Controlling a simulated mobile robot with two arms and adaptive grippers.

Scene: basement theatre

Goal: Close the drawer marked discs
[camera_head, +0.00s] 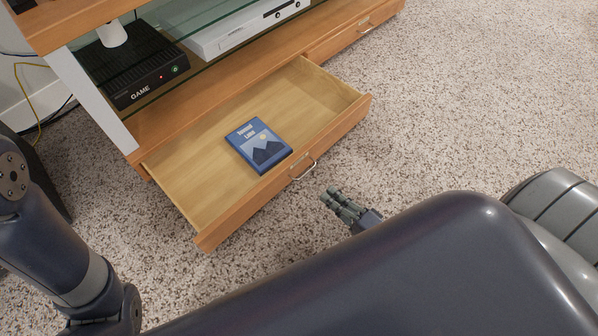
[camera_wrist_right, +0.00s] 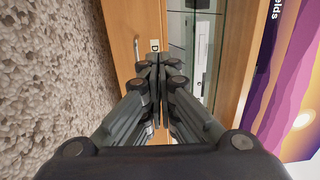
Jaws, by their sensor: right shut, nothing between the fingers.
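A wooden drawer (camera_head: 188,205) under the media stand is pulled open in the head view, with a metal handle (camera_head: 302,169) on its front. A blue book-like case (camera_head: 258,145) with a mountain picture lies flat in it. My right gripper (camera_head: 332,195) is shut and empty, just in front of the drawer front, to the lower right of the handle and apart from it. In the right wrist view, a wooden drawer front (camera_wrist_right: 122,30) shows a handle (camera_wrist_right: 136,46) and a label (camera_wrist_right: 155,45); only a "D" is readable, the rest hidden by my fingers. My left gripper is out of view.
A second drawer (camera_head: 335,40) to the right is closed. A black game box (camera_head: 135,75) and a white console (camera_head: 235,30) stand on the stand above. Speckled carpet (camera_head: 460,110) lies clear to the right. A purple and orange poster (camera_wrist_right: 295,80) shows in the wrist view.

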